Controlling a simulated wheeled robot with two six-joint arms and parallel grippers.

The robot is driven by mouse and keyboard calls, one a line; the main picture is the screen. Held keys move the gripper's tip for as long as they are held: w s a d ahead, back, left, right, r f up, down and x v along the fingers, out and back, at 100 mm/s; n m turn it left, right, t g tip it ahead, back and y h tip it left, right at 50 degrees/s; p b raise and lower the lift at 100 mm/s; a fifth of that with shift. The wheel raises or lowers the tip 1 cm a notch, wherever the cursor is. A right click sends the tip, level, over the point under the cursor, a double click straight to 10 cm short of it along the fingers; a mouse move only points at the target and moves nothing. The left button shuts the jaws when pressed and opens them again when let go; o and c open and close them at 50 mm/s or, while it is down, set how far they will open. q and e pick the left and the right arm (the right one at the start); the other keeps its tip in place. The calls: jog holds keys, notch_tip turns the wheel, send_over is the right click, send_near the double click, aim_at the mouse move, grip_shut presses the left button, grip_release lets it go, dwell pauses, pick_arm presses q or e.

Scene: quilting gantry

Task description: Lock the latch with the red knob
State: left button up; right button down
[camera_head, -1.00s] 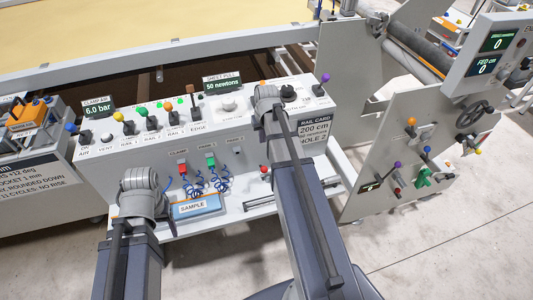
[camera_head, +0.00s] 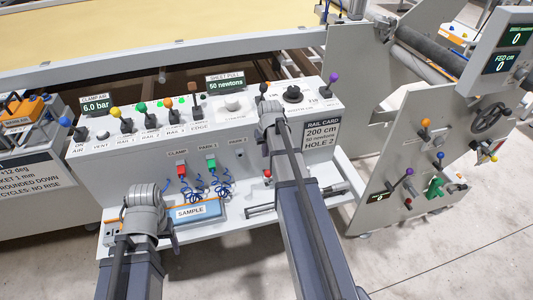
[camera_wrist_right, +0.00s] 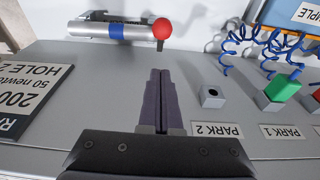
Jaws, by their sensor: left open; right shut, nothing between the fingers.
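The red knob (camera_wrist_right: 161,28) stands on the end of a silver cylindrical latch bar (camera_wrist_right: 100,31) in the right wrist view. The knob (camera_head: 267,173) also shows small beside my right arm in the head view. My right gripper (camera_wrist_right: 161,72) is shut and empty, its fingertips pointing toward the knob with a visible gap in the picture. In the head view my right wrist (camera_head: 270,112) hides its fingers. My left gripper (camera_head: 143,200) is at the front left, near the blue SAMPLE tray; its fingers are hidden behind the wrist.
The blue SAMPLE tray (camera_head: 190,211) sits on the lower shelf. Red and green connectors with coiled blue hoses hang at CLAMP and PARK 1 (camera_head: 211,168). The empty PARK 2 socket (camera_wrist_right: 212,96) is close to my right gripper. A rail card (camera_head: 322,132) is on the panel's right.

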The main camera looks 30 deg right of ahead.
aim_at(266, 171)
jog(key=f+b, duration=0.1)
jog(key=s+f+b, duration=0.1)
jog(key=f, duration=0.1)
jog(key=f+b, duration=0.1)
jog(key=shift+s+a+f+b, duration=0.25)
jog(key=shift+s+f+b, duration=0.05)
jog(key=shift+s+f, duration=0.1)
jog(key=shift+s, duration=0.1)
